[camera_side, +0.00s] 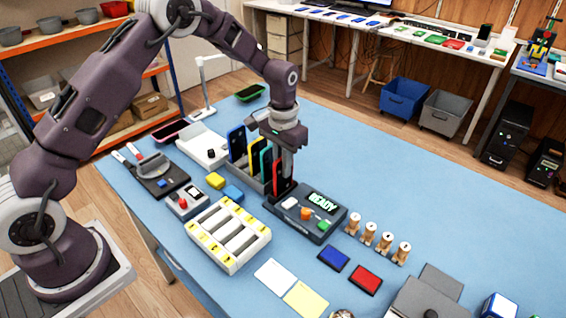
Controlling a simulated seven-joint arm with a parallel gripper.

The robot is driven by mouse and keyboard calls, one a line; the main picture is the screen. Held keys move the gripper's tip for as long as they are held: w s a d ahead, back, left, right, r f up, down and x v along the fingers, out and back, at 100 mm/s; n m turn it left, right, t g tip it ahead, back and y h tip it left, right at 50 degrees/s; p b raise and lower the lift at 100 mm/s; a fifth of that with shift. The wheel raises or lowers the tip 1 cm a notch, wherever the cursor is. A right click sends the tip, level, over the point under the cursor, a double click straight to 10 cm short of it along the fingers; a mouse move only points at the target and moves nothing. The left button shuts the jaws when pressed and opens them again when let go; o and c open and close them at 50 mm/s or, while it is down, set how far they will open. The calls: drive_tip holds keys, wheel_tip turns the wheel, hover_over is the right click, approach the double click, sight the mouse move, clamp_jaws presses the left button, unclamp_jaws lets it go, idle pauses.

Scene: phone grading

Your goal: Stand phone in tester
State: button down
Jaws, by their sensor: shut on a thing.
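The tester (311,228) is a dark box on the blue table with a green READY display (323,199) and white, orange and green parts on top. My fingers hide part of the phone.
A white tray with several bays (228,235) sits in front left. A white lamp (203,85) stands behind. The table's back right is clear.

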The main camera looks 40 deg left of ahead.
drive_tip(key=c, duration=1.1)
unclamp_jaws()
drive_tip(key=shift+r, duration=0.75)
drive_tip(key=shift+r, duration=0.2)
drive_tip(key=shift+r, duration=0.55)
drive_tip(key=shift+r, duration=0.75)
